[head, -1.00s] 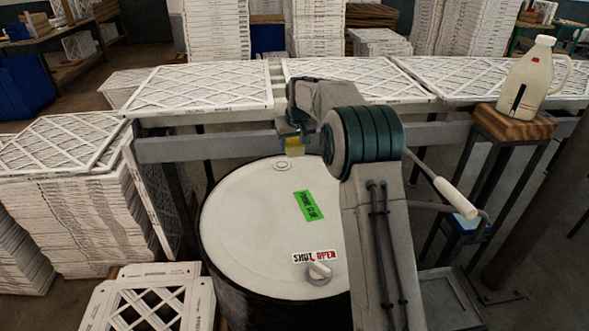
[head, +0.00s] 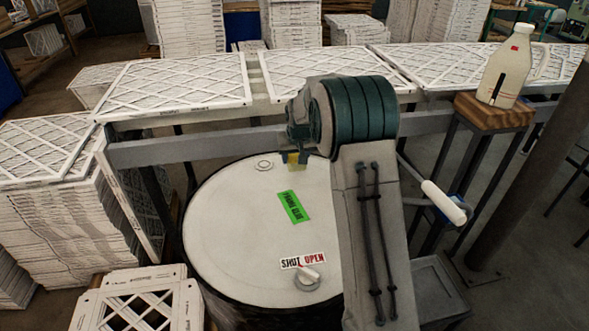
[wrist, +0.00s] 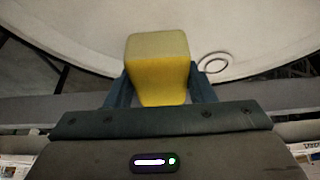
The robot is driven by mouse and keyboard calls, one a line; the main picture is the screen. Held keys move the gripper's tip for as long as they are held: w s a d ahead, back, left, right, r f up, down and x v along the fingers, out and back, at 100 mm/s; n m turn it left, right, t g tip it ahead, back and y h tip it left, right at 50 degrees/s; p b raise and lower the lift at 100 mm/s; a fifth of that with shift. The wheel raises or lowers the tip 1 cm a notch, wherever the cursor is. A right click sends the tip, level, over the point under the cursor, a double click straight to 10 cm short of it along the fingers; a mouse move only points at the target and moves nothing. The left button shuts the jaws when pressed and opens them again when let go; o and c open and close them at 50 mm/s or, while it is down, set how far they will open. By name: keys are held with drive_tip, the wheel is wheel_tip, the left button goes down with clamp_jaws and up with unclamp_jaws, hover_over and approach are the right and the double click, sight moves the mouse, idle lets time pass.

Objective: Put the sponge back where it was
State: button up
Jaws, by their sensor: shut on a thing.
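The sponge (wrist: 158,75) is a yellow block. In the wrist view it sits between the two fingers of my gripper (wrist: 160,88), which is shut on it. The head view shows only a small yellow part of the sponge (head: 293,159) below my arm, at the far edge of the drum lid. My gripper (head: 297,158) is mostly hidden there behind my arm. The white drum (head: 235,225) has a round lid with a green label and a "SHUT OPEN" sticker beside a knob. I cannot tell whether the sponge touches the lid.
A grey rail (head: 190,150) runs behind the drum, with white framed filters (head: 175,82) on top. A jug (head: 504,75) stands on a wooden stool (head: 495,110) at the right. Stacked filters (head: 60,220) fill the left. Most of the drum lid is clear.

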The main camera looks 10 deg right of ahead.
sight(292, 180)
drive_tip(key=shift+s+a+f, duration=0.35)
drive_tip(key=shift+a+f, duration=0.1)
drive_tip(key=shift+a, duration=0.15)
drive_tip(key=shift+f+p, duration=0.45)
drive_tip(key=shift+f, duration=1.6)
drive_tip(key=shift+f, duration=0.15)
drive_tip(key=o, duration=1)
drive_tip(key=shift+o, duration=0.2)
